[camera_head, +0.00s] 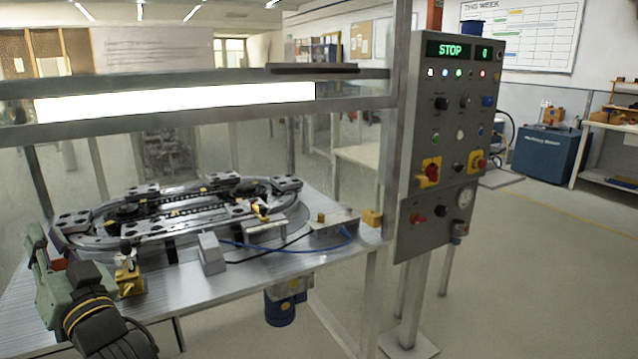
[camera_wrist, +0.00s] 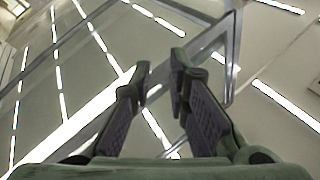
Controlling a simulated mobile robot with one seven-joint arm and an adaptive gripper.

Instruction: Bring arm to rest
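My gripper shows at the lower left of the head view (camera_head: 38,245), green with a dark wrist behind it. It is at the near left corner of the metal table, and the head view does not show a clear gap between its fingers. In the wrist view my gripper (camera_wrist: 161,72) has its two fingers apart with nothing between them. Behind the fingers are the ceiling light strips and a metal frame, so the gripper points upward. Most of my arm is out of view.
An oval ring track (camera_head: 180,212) lies on the metal table (camera_head: 330,255). A yellow fixture (camera_head: 129,278) stands close right of my gripper. A frame bar (camera_head: 200,121) crosses above the table. A control panel (camera_head: 452,140) reading STOP stands right. The floor (camera_head: 530,270) at right is clear.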

